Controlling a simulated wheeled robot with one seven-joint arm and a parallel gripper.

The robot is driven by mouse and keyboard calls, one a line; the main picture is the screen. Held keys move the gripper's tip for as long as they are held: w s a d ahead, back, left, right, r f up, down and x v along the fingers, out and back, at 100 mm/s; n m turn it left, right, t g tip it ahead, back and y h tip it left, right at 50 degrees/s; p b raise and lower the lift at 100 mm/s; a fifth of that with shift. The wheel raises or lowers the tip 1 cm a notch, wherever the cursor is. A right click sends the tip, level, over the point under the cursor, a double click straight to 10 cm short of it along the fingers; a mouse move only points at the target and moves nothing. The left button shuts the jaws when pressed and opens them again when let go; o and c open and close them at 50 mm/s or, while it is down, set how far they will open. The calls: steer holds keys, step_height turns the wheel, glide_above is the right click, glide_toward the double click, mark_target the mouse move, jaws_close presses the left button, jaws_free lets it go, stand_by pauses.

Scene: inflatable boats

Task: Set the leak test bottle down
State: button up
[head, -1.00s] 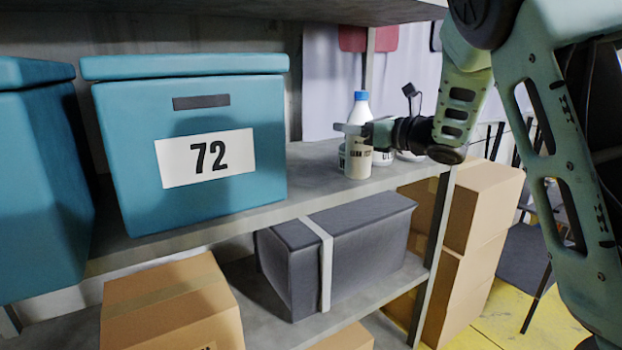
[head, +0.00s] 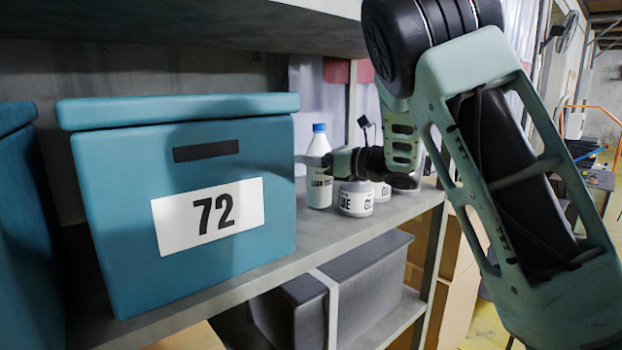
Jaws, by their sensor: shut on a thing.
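The leak test bottle (head: 319,181) is white with a blue cap and a dark printed label. It stands upright at the shelf's back part, just right of the teal box marked 72. My gripper (head: 322,160) is at the bottle's upper body, reaching in from the right, and is shut on it. The bottle's base looks to be at the level of the shelf board (head: 345,235); I cannot tell whether it touches. The far finger is mostly hidden by the bottle.
A teal box (head: 110,200) fills the shelf's left side. White glue jars (head: 355,200) stand right of the bottle, under my wrist. Another shelf (head: 200,22) hangs overhead. Bare board lies in front.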

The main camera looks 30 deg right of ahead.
mark_target(313, 176)
step_height(313, 176, down, 4)
steer(key=shift+f+p, duration=0.1)
steer(key=shift+p, duration=0.65)
steer(key=shift+f, duration=0.15)
steer(key=shift+f+b, duration=0.15)
steer(key=shift+b, duration=0.15)
steer(key=o, duration=1.3)
